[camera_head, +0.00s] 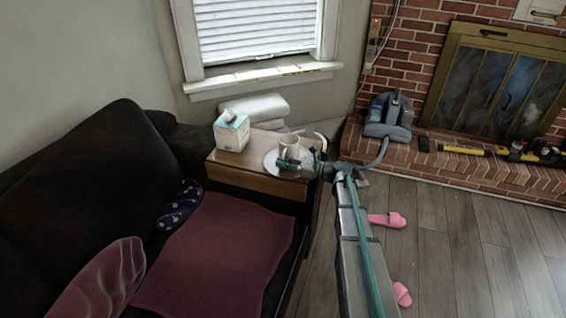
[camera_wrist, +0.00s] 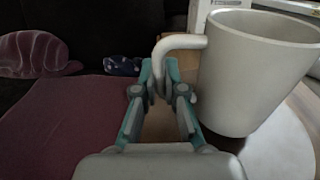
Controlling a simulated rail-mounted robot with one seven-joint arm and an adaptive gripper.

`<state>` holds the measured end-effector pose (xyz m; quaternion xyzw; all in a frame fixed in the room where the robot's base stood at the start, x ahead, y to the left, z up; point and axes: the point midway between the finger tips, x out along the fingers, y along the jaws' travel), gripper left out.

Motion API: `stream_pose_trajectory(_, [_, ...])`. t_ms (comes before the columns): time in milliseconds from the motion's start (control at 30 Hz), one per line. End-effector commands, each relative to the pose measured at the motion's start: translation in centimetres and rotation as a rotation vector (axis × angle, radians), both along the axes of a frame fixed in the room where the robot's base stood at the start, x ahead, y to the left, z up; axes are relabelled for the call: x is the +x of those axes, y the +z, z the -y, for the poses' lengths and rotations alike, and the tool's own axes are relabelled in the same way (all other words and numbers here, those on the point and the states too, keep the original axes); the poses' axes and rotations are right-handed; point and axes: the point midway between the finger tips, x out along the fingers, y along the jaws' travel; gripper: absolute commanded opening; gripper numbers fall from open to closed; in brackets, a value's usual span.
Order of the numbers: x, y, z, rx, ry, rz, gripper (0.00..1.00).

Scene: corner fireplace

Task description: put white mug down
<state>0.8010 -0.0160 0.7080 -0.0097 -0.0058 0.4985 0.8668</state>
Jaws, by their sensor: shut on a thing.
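The white mug (camera_wrist: 250,75) stands upright at the right of the wrist view, with its handle (camera_wrist: 183,42) toward the left. My gripper (camera_wrist: 163,85) is shut on the mug's handle, its teal fingers on either side of it. In the head view the mug (camera_head: 289,148) is over a round white plate (camera_head: 274,167) on the small wooden side table (camera_head: 245,178). My gripper (camera_head: 306,164) reaches it from the right. I cannot tell whether the mug's base touches the plate.
A tissue box (camera_head: 231,133) stands on the table left of the plate. A dark sofa (camera_head: 70,180) with a maroon cloth (camera_head: 215,250) is at the left. Pink slippers (camera_head: 387,220) lie on the floor. A grey-blue appliance (camera_head: 389,115) sits on the brick hearth (camera_head: 470,170).

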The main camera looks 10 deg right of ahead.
Motion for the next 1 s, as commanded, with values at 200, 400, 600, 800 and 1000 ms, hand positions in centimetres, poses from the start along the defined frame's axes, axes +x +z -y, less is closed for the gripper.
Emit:
stream_pose_trajectory(200, [0.0,-0.5,0.0,0.0,0.0,0.001,0.0])
stream_pose_trajectory(400, [0.0,-0.8,0.0,0.0,0.0,0.0,0.14])
stream_pose_trajectory(600, [0.0,-0.8,0.0,0.0,0.0,0.0,0.34])
stream_pose_trajectory(800, [0.0,-0.8,0.0,0.0,0.0,0.0,0.34])
stream_pose_trajectory(1000, [-0.1,0.4,0.0,-0.001,0.0,0.001,0.34])
